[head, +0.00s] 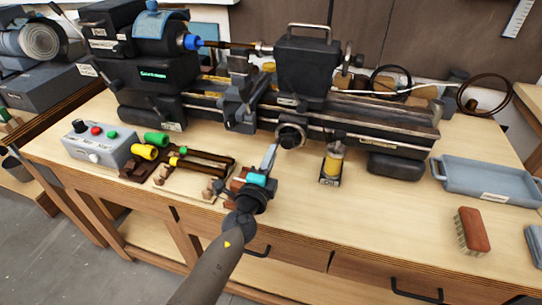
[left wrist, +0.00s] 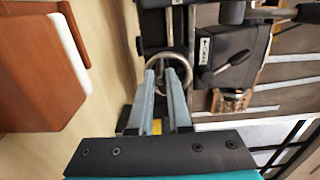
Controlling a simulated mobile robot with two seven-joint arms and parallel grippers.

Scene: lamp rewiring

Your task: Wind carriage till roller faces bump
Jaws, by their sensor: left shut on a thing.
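The handwheel (head: 290,136) is a dark round wheel low on the front of the black lathe. My left gripper (head: 272,152) reaches it from the front of the bench and is shut at its rim. In the left wrist view the pale fingers (left wrist: 166,72) overlap the grey ring of the handwheel (left wrist: 181,60). The carriage (head: 240,102) is a dark slide assembly on the bed, left of the handwheel. A dark shaft (head: 228,45) runs right from a blue collar (head: 192,42). I cannot make out the roller or the bump. My right gripper is out of view.
A small yellow oil pot (head: 333,163) stands just right of my gripper. A blue tray (head: 487,182) and brown brush (head: 471,231) lie at right. The front middle-right bench is clear.

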